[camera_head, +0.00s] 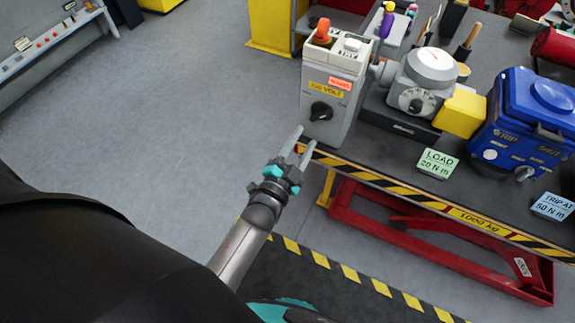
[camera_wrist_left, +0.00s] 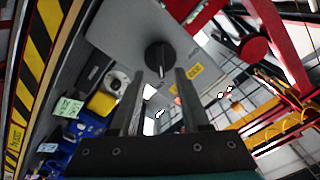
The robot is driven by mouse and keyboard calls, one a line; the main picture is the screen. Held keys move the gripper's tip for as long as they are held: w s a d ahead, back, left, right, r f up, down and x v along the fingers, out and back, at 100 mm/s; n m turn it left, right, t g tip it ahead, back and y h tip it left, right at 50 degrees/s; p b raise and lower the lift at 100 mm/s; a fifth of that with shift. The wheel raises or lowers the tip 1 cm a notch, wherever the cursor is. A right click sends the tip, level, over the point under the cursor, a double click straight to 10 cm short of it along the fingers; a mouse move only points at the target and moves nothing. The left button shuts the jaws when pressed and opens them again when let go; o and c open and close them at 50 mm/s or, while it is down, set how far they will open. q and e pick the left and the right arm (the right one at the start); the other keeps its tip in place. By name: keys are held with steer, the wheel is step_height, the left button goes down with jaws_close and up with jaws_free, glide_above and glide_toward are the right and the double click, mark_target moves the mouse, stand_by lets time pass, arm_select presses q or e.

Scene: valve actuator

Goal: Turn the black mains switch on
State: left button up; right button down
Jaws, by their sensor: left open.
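The black mains switch (camera_head: 321,111) is a round knob on the front of a grey box (camera_head: 343,88) with an orange "VOLT" label. The box stands at the near left corner of the table. My left gripper (camera_head: 302,147) is open and empty, just in front of and below the knob, apart from it. In the left wrist view the knob (camera_wrist_left: 159,57) shows beyond the tips of my left gripper's fingers (camera_wrist_left: 156,80), close to the middle. My right gripper is not in view.
A grey actuator with a white dial (camera_head: 432,67), a yellow block (camera_head: 460,112) and a blue unit (camera_head: 522,112) stand to the right of the box. A green "LOAD" card (camera_head: 438,163) lies near the striped table edge (camera_head: 400,192). The floor at left is clear.

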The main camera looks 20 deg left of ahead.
arm_select(q)
steer(key=s, duration=0.8)
steer(key=shift+s+a, duration=0.15)
steer(key=shift+s, duration=0.05)
